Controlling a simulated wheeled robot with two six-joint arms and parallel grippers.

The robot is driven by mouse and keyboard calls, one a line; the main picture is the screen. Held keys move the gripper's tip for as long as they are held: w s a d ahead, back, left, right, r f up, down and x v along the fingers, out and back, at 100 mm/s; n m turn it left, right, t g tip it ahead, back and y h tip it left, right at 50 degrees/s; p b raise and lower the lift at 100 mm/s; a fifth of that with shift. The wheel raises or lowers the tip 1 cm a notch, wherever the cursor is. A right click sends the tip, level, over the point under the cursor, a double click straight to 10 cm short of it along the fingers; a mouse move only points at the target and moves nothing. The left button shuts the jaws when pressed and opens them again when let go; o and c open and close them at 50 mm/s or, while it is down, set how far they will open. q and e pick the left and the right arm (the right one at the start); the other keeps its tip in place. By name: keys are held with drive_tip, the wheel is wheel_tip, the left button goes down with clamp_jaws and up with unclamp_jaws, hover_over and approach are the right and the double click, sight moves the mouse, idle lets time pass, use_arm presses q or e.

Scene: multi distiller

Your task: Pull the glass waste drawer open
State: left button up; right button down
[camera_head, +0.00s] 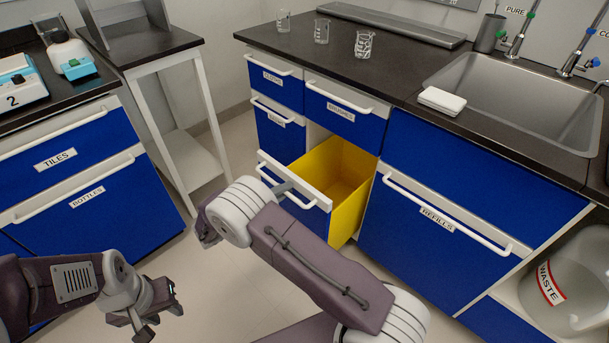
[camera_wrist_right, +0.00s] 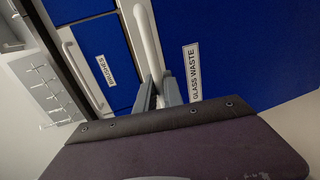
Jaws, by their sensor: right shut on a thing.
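The glass waste drawer (camera_head: 351,187) stands pulled out from the middle cabinet, with its yellow inside showing. Its white bar handle (camera_wrist_right: 146,38) and blue front with the GLASS WASTE label (camera_wrist_right: 194,72) show in the right wrist view. My right gripper (camera_wrist_right: 158,92) is shut on this handle. In the head view my right gripper (camera_head: 285,187) is at the drawer front, partly hidden by my own arm. The drawer's inside looks empty where I can see it. My left gripper (camera_head: 160,311) is open and empty, low at the left, away from the drawer.
Closed blue drawers surround the open one, including the REFILLS drawer (camera_head: 440,240) to its right. The left cabinet (camera_head: 95,190) has closed drawers too. Several glass beakers and a sink (camera_head: 530,95) are on the counter. Floor (camera_head: 215,285) is clear between the cabinets.

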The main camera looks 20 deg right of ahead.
use_arm(q)
drive_tip(key=shift+f, duration=0.2)
use_arm(e)
drive_tip(key=f+v, duration=0.1)
drive_tip(key=v, duration=0.6)
drive_tip(key=shift+f, duration=0.3)
drive_tip(key=shift+s+a, duration=0.1)
drive_tip(key=c, duration=1.5)
unclamp_jaws()
